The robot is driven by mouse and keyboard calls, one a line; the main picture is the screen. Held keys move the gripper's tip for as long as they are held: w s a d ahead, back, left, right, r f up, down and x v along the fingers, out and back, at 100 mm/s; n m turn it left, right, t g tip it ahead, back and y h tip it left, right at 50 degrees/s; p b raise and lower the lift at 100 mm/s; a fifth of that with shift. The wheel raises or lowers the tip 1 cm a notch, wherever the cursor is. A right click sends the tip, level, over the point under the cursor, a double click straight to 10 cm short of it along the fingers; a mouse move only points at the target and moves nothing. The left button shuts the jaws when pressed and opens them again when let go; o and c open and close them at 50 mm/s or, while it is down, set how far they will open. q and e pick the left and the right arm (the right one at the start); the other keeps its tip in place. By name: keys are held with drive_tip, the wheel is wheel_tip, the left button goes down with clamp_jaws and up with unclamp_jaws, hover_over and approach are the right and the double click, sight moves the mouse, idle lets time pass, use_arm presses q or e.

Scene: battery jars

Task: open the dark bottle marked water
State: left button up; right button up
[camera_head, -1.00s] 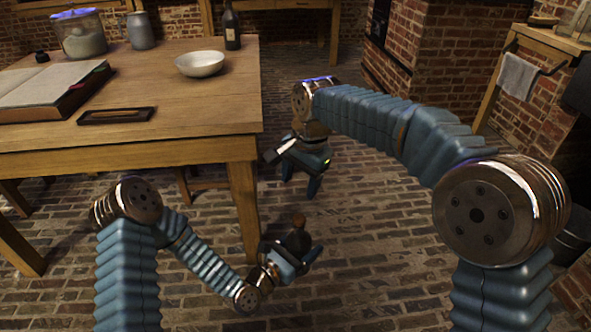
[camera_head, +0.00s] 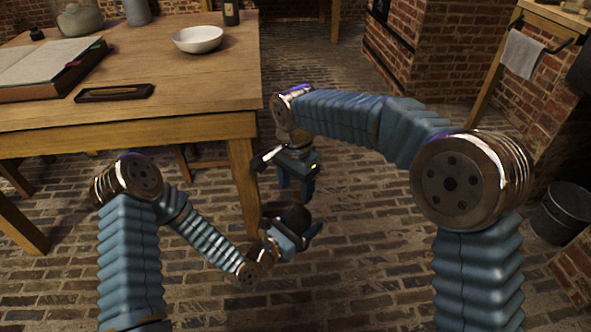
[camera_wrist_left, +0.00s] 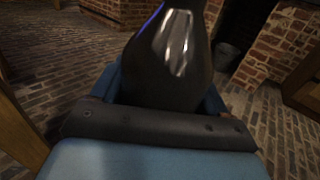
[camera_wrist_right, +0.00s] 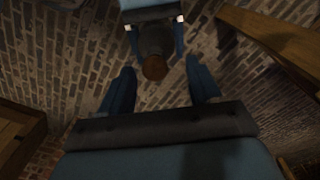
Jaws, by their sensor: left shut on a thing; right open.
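My left gripper (camera_head: 296,241) is shut on a dark bottle (camera_head: 297,217), held in the air to the right of the table's near corner. The glossy dark bottle fills the middle of the left wrist view (camera_wrist_left: 172,62), its top cut off. No marking on it is readable. My right gripper (camera_head: 296,187) is open just above the bottle, fingers pointing down. In the right wrist view, the bottle's brown stopper (camera_wrist_right: 155,67) lies beyond the open fingertips, roughly between them and apart from both. The stopper is in the bottle's mouth.
The wooden table (camera_head: 190,90) stands at left, close to both grippers. It bears a white bowl (camera_head: 198,39), an open book, a dark tray (camera_head: 115,92), jars and another dark bottle (camera_head: 231,13). Brick floor is clear at right, up to a bucket (camera_head: 562,212).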

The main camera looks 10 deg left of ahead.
sight(296, 194)
drive_tip(key=shift+f, duration=0.45)
drive_tip(key=shift+c, duration=0.4)
clamp_jaws()
drive_tip(key=shift+r, duration=0.2)
drive_tip(key=shift+r, duration=0.95)
drive_tip(key=shift+r, duration=2)
